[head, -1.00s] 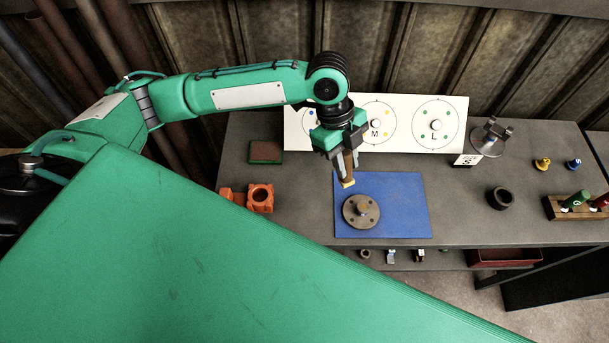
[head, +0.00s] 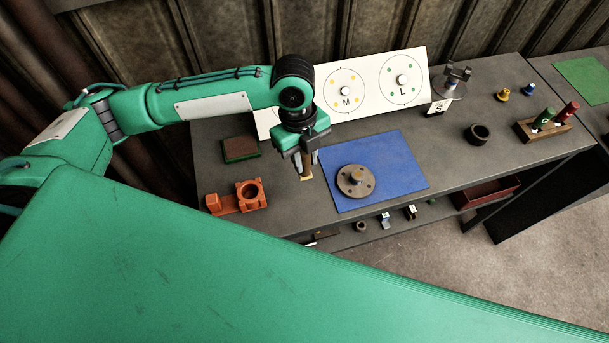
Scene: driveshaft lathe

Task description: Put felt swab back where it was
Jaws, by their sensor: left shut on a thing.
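My left gripper (head: 302,162) is shut on the felt swab (head: 306,176), a brown stick with a pale yellowish end pointing down. It holds the swab just left of the blue mat (head: 392,150). I cannot tell whether the swab's end touches the table. The upper part of the swab is hidden by the gripper fingers. A round brown flange (head: 356,182) with a raised hub lies on the mat, to the right of the swab. My right gripper is not in view.
A dark pad with a green edge (head: 240,149) and an orange fixture (head: 237,197) are on the left of the table (head: 455,155). A white board with marked circles (head: 375,80) stands behind. A black ring (head: 477,133) and a wooden rack (head: 543,131) are at right.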

